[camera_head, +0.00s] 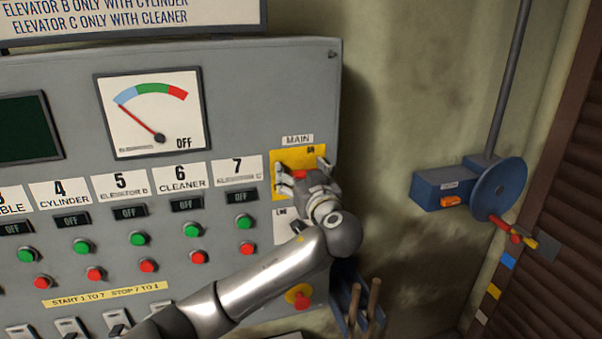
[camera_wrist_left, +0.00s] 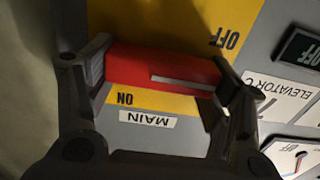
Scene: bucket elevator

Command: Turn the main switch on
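The main switch has a yellow plate (camera_head: 285,157) under the MAIN label at the right of the grey panel. Its red handle (camera_wrist_left: 135,62) lies across the wrist view with a pale line along its right half. ON shows on the MAIN label's side of the plate, OFF on the opposite side. My left gripper (camera_wrist_left: 163,80) is at the switch, its fingers wide apart, one at each end of the handle. I cannot tell whether both touch it. In the head view the gripper hides most of the handle (camera_head: 300,174). My right gripper is not in view.
A gauge (camera_head: 152,112) has its needle at the left, with OFF printed beside it. Rows of green and red buttons and OFF displays run left of the switch. A red knob (camera_head: 299,295) sits below my forearm. A blue box (camera_head: 440,186) is on the right wall.

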